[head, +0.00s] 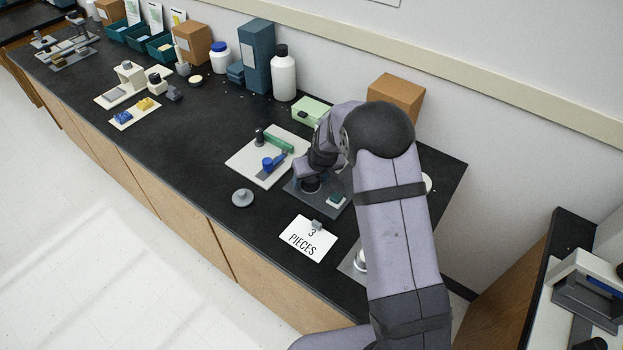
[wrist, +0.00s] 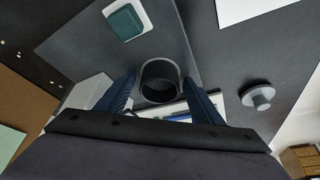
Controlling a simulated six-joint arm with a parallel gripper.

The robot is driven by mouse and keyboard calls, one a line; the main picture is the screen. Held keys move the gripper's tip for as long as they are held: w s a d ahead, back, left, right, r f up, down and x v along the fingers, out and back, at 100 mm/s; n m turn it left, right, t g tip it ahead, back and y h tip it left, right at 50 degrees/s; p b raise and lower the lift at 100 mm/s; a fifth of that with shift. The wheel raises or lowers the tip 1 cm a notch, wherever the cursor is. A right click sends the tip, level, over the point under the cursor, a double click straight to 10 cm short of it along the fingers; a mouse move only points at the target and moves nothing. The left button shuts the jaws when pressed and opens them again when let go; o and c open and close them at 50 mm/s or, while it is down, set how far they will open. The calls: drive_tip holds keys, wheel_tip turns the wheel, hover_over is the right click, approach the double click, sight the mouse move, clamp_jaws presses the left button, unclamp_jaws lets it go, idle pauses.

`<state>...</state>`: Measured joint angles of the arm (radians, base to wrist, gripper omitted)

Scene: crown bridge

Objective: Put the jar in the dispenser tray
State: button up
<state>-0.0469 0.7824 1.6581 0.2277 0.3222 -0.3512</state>
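A dark open-topped cylinder (wrist: 160,66), which may be the jar, stands upright on a grey plate (wrist: 75,45) in the wrist view. My gripper (wrist: 160,78) has its two blue fingers apart, one on each side of the cylinder, with what looks like a small gap at each. In the head view my gripper (head: 308,182) is low over the same plate, and the cylinder (head: 311,186) shows as a dark round shape. A teal block on a white base (wrist: 127,20) sits on the plate. I cannot tell for certain which thing is the dispenser tray.
A white tray (head: 240,165) with a green block and blue cylinder lies left of the plate. A green box (head: 309,110) and brown box (head: 395,97) stand behind. Bare counter lies around the disc.

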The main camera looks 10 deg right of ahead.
drive_tip(key=shift+r, duration=0.1)
drive_tip(key=shift+s+r, duration=0.15)
drive_tip(key=shift+r, duration=0.5)
drive_tip(key=b+v, duration=0.2)
drive_tip(key=v, duration=0.9)
drive_tip(key=shift+b, duration=0.3)
drive_tip(key=s+d+f+m+g, duration=0.1)
drive_tip(key=s+f+g, duration=0.1)
drive_tip(key=s, duration=1.2)
drive_tip(key=s+d+f+m+g+h, duration=0.1)
drive_tip(key=s+d+f+g, duration=0.1)
drive_tip(key=s, duration=1.2)
drive_tip(key=shift+s+d+f, duration=0.2)
drive_tip(key=shift+s+d, duration=0.05)
drive_tip(key=shift+s, duration=0.15)
drive_tip(key=shift+r+p, duration=0.85)
drive_tip(key=shift+p, duration=0.05)
